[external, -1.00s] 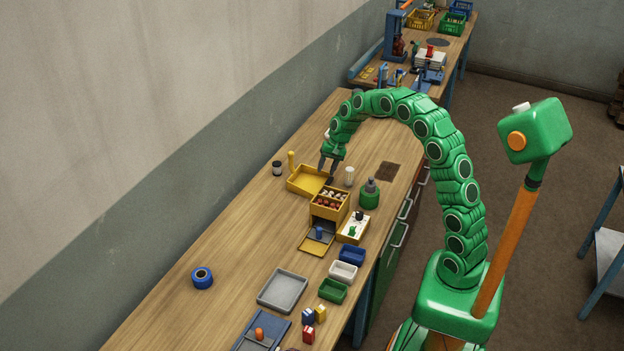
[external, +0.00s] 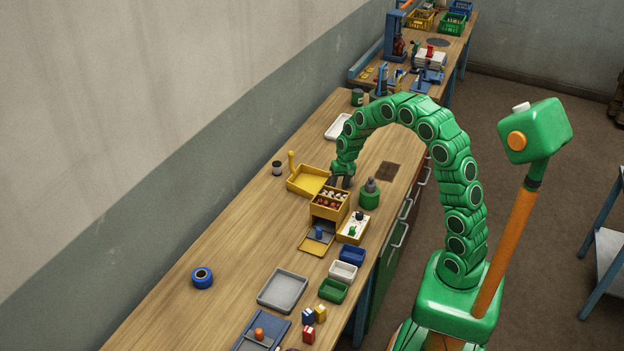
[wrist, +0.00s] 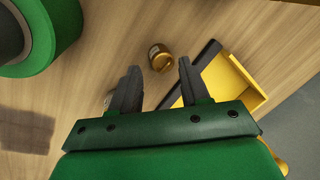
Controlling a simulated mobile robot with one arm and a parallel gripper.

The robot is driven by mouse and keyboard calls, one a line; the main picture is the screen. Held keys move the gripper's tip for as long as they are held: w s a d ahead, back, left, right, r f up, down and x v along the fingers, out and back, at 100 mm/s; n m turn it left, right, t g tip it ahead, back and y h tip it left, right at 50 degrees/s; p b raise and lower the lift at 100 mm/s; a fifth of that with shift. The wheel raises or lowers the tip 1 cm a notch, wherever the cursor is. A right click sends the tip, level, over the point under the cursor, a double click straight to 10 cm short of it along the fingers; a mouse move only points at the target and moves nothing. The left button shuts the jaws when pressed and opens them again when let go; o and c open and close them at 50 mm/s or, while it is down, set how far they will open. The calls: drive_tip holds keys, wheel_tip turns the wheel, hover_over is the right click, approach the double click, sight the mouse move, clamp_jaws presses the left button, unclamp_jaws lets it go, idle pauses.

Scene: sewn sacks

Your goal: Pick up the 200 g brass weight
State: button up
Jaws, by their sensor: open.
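A small round brass-coloured piece with a knob, which looks like the brass weight (wrist: 159,57), stands on the wooden bench in the wrist view. My gripper (wrist: 158,65) is open, with one dark finger to each side of the line to it. The piece shows between and just beyond the fingertips; I cannot tell how far below them it is. In the external view my gripper (external: 342,182) is low over the bench, between the yellow tray and the green bottle. The brass piece cannot be made out there.
The yellow tray (wrist: 232,78) lies right of the fingers, with a dark strip beside it. The green bottle (external: 369,195) stands close on the other side. A yellow compartment box (external: 330,205) stands just in front. A pale round thing is partly hidden behind the left finger.

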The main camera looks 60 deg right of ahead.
drive_tip(key=shift+w+a+f, duration=0.1)
drive_tip(key=shift+a+f, duration=0.1)
drive_tip(key=shift+f, duration=0.7)
drive_tip(key=shift+w+a+f, duration=0.1)
drive_tip(key=shift+a+f, duration=0.1)
drive_tip(key=shift+f, duration=0.7)
clamp_jaws()
